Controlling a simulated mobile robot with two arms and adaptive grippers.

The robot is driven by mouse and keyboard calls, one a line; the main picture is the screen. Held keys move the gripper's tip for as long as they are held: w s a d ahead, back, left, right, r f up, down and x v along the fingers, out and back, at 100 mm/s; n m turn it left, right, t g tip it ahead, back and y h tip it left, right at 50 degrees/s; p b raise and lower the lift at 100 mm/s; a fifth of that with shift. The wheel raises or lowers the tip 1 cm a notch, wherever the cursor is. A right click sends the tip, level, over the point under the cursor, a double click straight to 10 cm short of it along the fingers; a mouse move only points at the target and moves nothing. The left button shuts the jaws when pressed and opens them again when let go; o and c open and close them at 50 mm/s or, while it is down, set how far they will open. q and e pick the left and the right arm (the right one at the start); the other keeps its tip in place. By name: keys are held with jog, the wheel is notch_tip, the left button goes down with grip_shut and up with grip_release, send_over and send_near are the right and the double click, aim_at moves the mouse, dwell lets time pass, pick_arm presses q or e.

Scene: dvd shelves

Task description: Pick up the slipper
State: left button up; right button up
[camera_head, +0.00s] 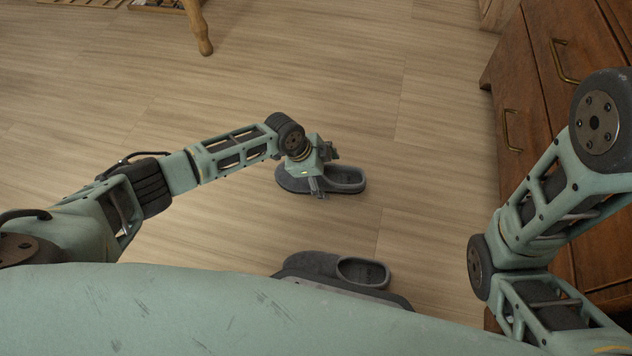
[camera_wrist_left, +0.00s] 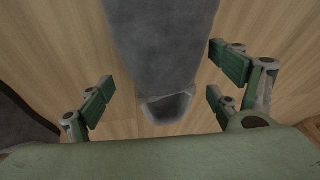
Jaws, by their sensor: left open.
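Two dark grey slippers lie on the wooden floor. The far slipper (camera_head: 345,180) is partly covered by my left gripper (camera_head: 325,178) in the head view. It also shows in the left wrist view (camera_wrist_left: 165,45), running between the two sides of the gripper with its opening toward the palm. My left gripper (camera_wrist_left: 160,90) is open over it, with a finger on the left and fingers on the right, apart from the slipper. The near slipper (camera_head: 360,271) lies close to my body and is partly hidden. My right gripper is out of view.
A brown wooden drawer cabinet (camera_head: 530,110) with brass handles stands on the right. A wooden furniture leg (camera_head: 199,28) stands at the top left. The floor between them is clear. A dark shape (camera_wrist_left: 20,130), perhaps the other slipper, shows at the left wrist view's left edge.

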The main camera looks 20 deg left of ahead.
pick_arm(q)
jog(key=shift+x, duration=0.75)
jog(key=shift+r, duration=0.1)
jog(key=c, duration=1.3)
jog(key=shift+s, duration=0.1)
